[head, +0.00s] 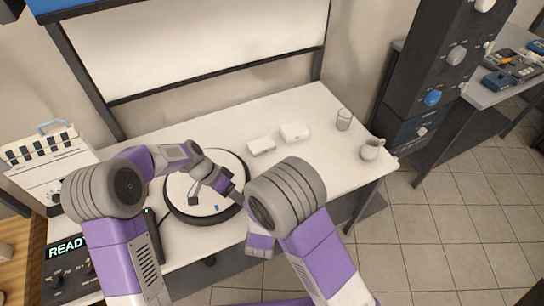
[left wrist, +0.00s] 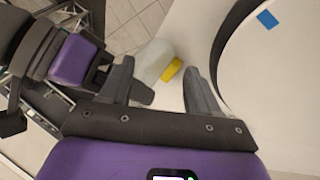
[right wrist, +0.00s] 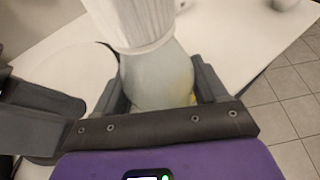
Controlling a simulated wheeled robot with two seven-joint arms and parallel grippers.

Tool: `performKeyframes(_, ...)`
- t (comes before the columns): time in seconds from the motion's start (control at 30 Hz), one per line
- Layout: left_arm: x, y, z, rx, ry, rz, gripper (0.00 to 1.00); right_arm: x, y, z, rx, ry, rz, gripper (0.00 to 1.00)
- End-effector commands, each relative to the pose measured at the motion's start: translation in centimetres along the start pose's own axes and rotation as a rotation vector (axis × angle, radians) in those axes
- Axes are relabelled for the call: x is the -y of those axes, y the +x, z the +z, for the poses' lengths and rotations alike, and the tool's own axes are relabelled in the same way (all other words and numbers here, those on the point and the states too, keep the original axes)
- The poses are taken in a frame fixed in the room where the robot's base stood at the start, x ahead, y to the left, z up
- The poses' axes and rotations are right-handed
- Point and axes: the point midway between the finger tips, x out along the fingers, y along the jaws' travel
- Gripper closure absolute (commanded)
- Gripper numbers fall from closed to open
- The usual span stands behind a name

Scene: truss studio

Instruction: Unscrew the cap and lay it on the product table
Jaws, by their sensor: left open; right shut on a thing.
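My right gripper (right wrist: 155,85) is shut on a pale, translucent bottle (right wrist: 152,78) with a yellow patch on its side. A wide white ribbed cap (right wrist: 132,20) sits on the bottle's end in the right wrist view. My left gripper (left wrist: 165,88) is open and empty; the bottle (left wrist: 150,62) and its yellow patch show beyond its fingertips. In the head view my left gripper (head: 232,192) is over the right part of a round white table with a dark rim (head: 180,190). My right forearm hides the bottle and right gripper there.
A blue mark (head: 216,208) lies on the round table. Two white boxes (head: 262,146) (head: 295,132), a glass (head: 344,119) and a mug (head: 372,149) stand farther back on the white bench (head: 330,165). The bench's right part has clear room.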

Motion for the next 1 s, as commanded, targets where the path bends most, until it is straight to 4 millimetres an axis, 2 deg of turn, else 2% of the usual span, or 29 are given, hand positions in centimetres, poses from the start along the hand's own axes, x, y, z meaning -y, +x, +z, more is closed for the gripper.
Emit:
performKeyframes(0.03,-0.5,-1.6,-1.7,0.000,0.139,-0.016,0.39,0.0,0.0,0.0,0.001,0.000,0.000,1.00)
performKeyframes(0.1,-1.6,-3.3,-3.6,0.019,0.348,-0.029,0.39,0.0,0.0,0.0,0.001,0.000,0.000,1.00)
performKeyframes(0.23,-4.2,-5.4,-6.6,0.089,0.751,-0.046,0.39,0.0,0.0,0.0,0.001,0.000,0.000,1.00)
performKeyframes(0.5,-9.5,-6.8,-10.5,0.382,1.580,0.000,0.39,0.0,0.0,0.0,0.001,0.000,0.000,1.00)
performKeyframes(0.6,-11.0,-7.3,-11.6,0.503,1.827,0.038,0.39,0.0,0.0,0.0,0.001,0.000,0.000,1.00)
performKeyframes(0.8,-12.9,-8.1,-13.0,0.675,2.136,0.108,0.39,0.0,0.0,0.0,0.001,0.000,0.000,1.00)
performKeyframes(1.0,-13.2,-7.8,-13.2,0.731,2.226,0.138,0.39,0.0,0.0,0.0,0.001,0.000,0.000,1.00)
